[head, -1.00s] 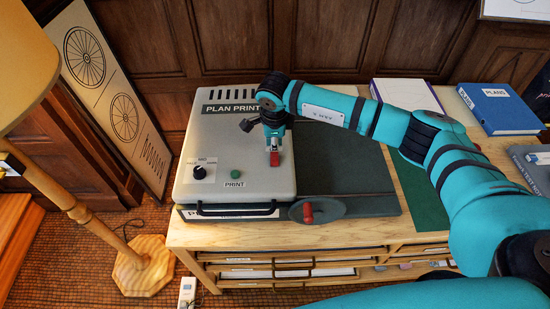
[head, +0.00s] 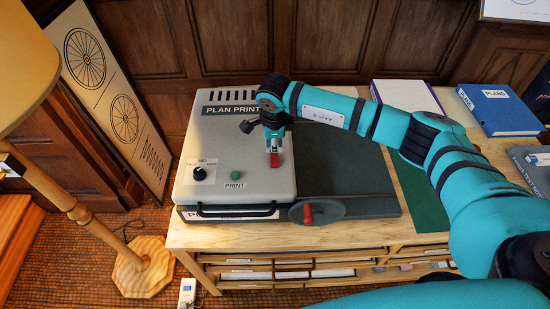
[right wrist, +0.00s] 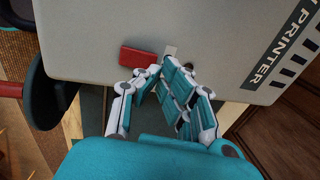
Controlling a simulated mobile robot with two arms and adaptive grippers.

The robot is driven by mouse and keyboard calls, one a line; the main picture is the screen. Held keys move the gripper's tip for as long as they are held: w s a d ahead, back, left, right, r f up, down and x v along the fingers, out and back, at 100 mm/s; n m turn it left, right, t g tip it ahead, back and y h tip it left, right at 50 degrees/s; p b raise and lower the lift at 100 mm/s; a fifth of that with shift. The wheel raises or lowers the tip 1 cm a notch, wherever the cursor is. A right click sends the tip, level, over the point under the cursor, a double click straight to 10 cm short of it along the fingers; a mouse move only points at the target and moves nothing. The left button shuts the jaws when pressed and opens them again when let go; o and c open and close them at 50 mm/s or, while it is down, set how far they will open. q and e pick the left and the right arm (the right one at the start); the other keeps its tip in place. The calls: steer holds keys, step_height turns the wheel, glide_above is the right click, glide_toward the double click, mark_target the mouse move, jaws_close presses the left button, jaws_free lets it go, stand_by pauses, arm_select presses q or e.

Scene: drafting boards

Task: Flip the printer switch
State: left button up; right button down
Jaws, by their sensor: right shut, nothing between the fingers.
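The grey plan printer (head: 215,140) sits on the left of the wooden cabinet. My right gripper (head: 273,148) points down at the switch. In the right wrist view its fingertips (right wrist: 160,67) are together, empty, and close beside the red switch. I cannot tell whether they touch it. My left gripper is not in view.
The printer also carries a black dial (head: 199,173), a green print button (head: 235,175) and a front handle (head: 237,210). A red-handled crank (head: 308,213) is at its front right. A lamp (head: 75,210) stands left. A blue binder (head: 498,108) lies back right.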

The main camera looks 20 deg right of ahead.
mark_target(274, 154)
steer(key=shift+f+b, duration=1.15)
steer(key=shift+f, duration=0.1)
stand_by(0.5)
steer(key=shift+r, duration=0.15)
steer(key=shift+r+p, duration=1.6)
steer(key=shift+r, duration=1.85)
